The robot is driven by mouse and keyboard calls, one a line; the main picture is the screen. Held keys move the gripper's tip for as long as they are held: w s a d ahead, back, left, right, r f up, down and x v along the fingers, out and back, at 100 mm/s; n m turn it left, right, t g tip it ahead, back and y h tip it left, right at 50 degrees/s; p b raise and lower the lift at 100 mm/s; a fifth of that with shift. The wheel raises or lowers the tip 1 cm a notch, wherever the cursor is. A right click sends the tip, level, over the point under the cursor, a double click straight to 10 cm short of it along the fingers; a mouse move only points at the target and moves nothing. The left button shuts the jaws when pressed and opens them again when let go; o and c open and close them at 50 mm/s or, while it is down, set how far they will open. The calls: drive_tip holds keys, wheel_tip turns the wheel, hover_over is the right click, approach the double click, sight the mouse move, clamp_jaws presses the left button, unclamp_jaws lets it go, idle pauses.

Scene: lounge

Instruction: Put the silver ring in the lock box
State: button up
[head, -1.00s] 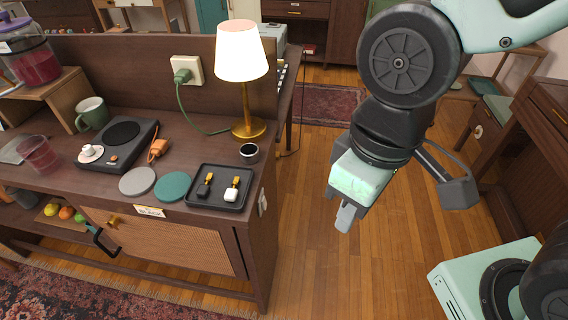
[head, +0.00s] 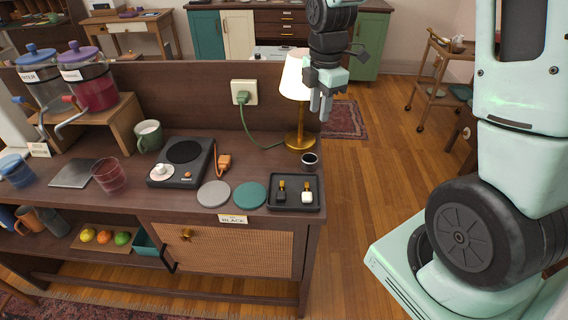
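I cannot make out a silver ring in the head view. Nothing there is clearly a lock box either. A cane-front cabinet door (head: 232,248) with a brass knob (head: 186,235) is under the counter and looks shut; a tag reading BLACK (head: 233,219) is above it. A black tray (head: 273,206) on the counter's right end holds a black-headed key-like piece (head: 281,193) and a white-headed one (head: 307,195). My gripper (head: 321,104) points down beside the lamp, above and behind the tray. Its two fingers look slightly apart, with nothing seen between them.
A lit lamp (head: 296,95) stands close left of my gripper. The counter also holds a small dark-topped cup (head: 309,161), two coasters, a hot plate (head: 183,161), a green mug (head: 148,136) and jugs on a riser (head: 118,118). Wooden floor (head: 375,200) is open to the right.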

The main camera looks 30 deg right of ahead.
drive_tip(key=p, duration=0.1)
hover_over(314, 169)
drive_tip(key=f, duration=1.2)
drive_tip(key=shift+w, duration=0.25)
drive_tip(key=shift+s+d+f+p, duration=0.15)
drive_tip(key=shift+f+p, duration=0.55)
drive_tip(key=shift+f, duration=1.9)
clamp_jaws()
